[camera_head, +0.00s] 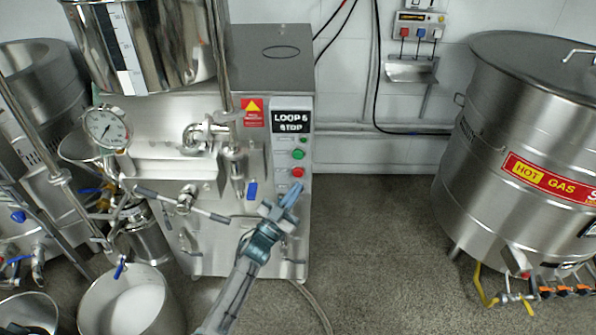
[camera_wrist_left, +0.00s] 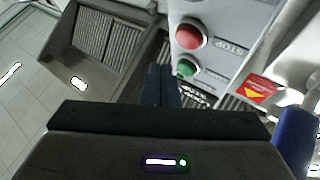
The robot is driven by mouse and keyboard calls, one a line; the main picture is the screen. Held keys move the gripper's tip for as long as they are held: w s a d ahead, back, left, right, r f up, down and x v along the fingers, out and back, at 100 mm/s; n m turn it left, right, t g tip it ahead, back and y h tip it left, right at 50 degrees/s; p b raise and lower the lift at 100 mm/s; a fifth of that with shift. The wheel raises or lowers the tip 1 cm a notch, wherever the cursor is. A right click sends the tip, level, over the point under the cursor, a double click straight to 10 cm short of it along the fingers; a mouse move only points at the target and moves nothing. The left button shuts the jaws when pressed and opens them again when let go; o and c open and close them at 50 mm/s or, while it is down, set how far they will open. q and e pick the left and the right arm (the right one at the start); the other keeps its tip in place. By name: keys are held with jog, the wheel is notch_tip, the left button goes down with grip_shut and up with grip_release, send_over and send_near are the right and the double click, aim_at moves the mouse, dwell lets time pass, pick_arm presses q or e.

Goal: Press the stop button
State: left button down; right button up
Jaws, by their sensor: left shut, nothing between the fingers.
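The red stop button (camera_head: 297,172) sits on the light control panel of the steel machine, below a green button (camera_head: 298,154). In the left wrist view the red button (camera_wrist_left: 191,33), marked STOP, is above the green button (camera_wrist_left: 187,68). My left gripper (camera_head: 296,188) is shut and empty, just below the red button in the head view. In the left wrist view its closed fingertips (camera_wrist_left: 160,72) show left of the green button, with a visible gap to it. I cannot tell how far the tips stand off the panel. My right gripper is not in view.
A black-and-white sign (camera_head: 292,121) tops the panel. A blue-handled valve (camera_head: 252,190) and steel piping stand left of the panel. A large steel kettle (camera_head: 510,130) is at the right. The grey floor between machine and kettle is clear.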

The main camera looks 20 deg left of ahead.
pick_arm(q)
jog(key=shift+s+d+p, duration=0.2)
jog(key=shift+s+p, duration=0.05)
jog(key=shift+s, duration=0.4)
jog(key=shift+s+d+p, duration=0.2)
jog(key=shift+s+p, duration=0.05)
jog(key=shift+s, duration=0.4)
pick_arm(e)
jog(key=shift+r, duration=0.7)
